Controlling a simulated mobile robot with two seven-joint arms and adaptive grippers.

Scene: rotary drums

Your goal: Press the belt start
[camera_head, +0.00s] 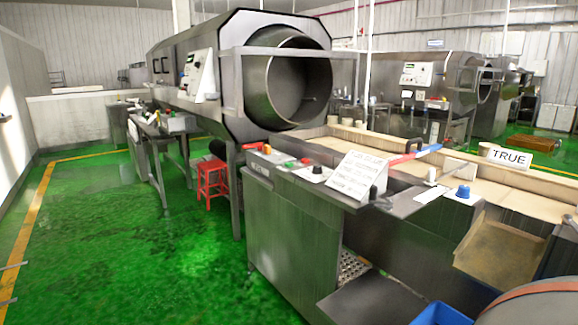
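The control panel (300,170) lies along the top of the steel cabinet in the middle. A blue knob (463,192) sits on a white base further right. I cannot read which control is the belt start. Two thin grey tips at the left edge look like my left gripper (11,283), apart and empty, far from the panel. My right gripper cannot be made out.
A white text sign (358,175) stands on the panel. A belt (390,150) runs behind it. A large drum machine (245,75) stands behind, with a red stool (212,180) beneath. A blue bin (440,314) is at the front. The green floor at left is clear.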

